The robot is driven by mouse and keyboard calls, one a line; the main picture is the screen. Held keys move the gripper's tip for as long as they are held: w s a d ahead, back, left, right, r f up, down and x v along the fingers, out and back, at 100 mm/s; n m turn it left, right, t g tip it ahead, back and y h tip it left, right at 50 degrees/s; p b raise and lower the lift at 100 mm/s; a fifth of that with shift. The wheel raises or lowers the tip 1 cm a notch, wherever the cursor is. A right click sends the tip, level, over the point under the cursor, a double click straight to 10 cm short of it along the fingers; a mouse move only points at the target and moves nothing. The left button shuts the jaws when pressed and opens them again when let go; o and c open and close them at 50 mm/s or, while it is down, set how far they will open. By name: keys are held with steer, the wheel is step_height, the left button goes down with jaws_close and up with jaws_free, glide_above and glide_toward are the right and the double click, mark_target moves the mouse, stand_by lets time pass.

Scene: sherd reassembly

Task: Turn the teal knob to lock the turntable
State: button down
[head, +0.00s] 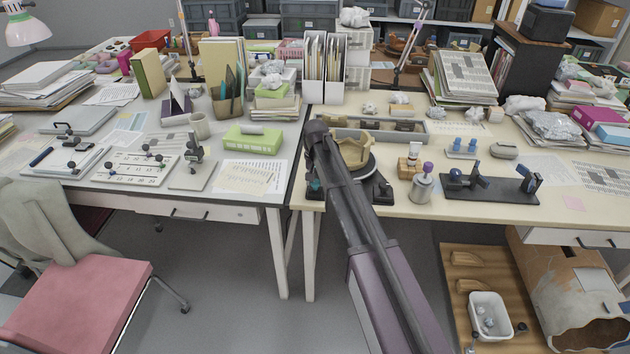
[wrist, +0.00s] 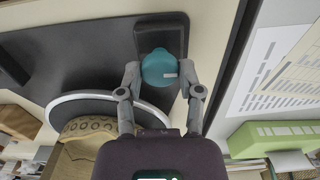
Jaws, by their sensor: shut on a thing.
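The teal knob (wrist: 160,68) sits on a dark block of the turntable's black base (wrist: 85,55). In the wrist view my gripper (wrist: 160,75) has one grey finger on each side of the knob, shut on it. The turntable (wrist: 78,98) shows as a dark disc with a pale rim, left of my gripper. A tan patterned pot piece (wrist: 88,128) stands on it. In the head view a bit of the knob (head: 316,186) shows beside my arm, which hides my gripper and part of the turntable.
A grey tray (head: 405,137) lies behind the turntable. A grey jar (head: 422,188) and a black stand (head: 490,190) are to its right. A green box (head: 252,139) and papers (head: 254,176) lie on the left table, across the gap between the tables.

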steer(key=shift+s, duration=0.1)
steer(key=shift+c, duration=1.3)
jaws_free()
steer(key=shift+n, duration=0.4)
